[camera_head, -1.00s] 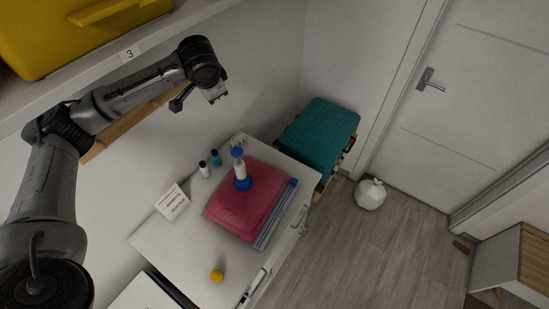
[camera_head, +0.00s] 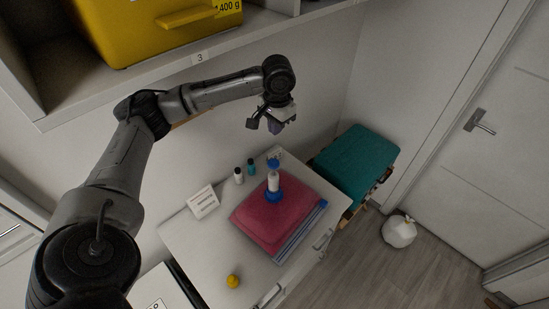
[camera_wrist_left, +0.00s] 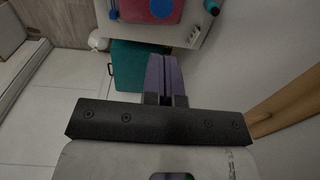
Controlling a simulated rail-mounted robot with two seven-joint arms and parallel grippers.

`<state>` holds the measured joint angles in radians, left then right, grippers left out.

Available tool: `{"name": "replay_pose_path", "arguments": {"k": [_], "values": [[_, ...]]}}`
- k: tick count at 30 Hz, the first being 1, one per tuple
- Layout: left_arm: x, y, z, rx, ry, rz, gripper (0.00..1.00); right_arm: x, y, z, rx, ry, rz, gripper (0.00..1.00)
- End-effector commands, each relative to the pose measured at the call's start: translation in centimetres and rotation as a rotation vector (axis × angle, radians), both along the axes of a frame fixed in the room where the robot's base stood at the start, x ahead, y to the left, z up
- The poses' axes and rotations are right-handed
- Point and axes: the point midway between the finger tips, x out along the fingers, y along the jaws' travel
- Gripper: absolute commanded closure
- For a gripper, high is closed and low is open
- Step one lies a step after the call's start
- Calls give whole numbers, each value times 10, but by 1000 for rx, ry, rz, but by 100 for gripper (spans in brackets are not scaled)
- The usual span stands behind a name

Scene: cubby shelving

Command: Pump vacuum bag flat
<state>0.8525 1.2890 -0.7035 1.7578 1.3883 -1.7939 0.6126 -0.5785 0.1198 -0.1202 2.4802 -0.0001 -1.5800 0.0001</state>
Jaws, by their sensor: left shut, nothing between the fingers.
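The vacuum bag (camera_head: 258,221) is a pink-red bag with a blue-striped edge, lying puffed on the white cabinet top. A pump (camera_head: 273,182) with a white barrel, blue handle and blue base stands upright on it. In the left wrist view the bag (camera_wrist_left: 130,10) shows at the top edge, with the blue round pump part (camera_wrist_left: 162,8) on it. My left gripper (camera_head: 276,128) is above and behind the pump, apart from it. Its purple fingers (camera_wrist_left: 163,78) are closed together and empty in the left wrist view. My right gripper is not in view.
Two small bottles (camera_head: 239,176) and a white card (camera_head: 203,201) stand behind the bag. A yellow ball (camera_head: 233,281) lies in front. A teal case (camera_head: 357,164) stands right of the cabinet, a white bag (camera_head: 399,231) on the floor. A shelf with a yellow box (camera_head: 150,30) is above.

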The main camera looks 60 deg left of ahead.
Motion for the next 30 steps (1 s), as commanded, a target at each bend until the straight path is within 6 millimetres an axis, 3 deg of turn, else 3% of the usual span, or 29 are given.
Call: {"name": "replay_pose_path", "arguments": {"k": [5, 21, 30], "values": [[0, 0, -11, 0, 3, -1, 100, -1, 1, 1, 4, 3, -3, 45], [-2, 3, -104, -1, 3, -2, 100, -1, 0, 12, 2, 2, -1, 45], [-2, 5, -134, 0, 1, -2, 100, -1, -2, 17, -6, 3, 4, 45]]}}
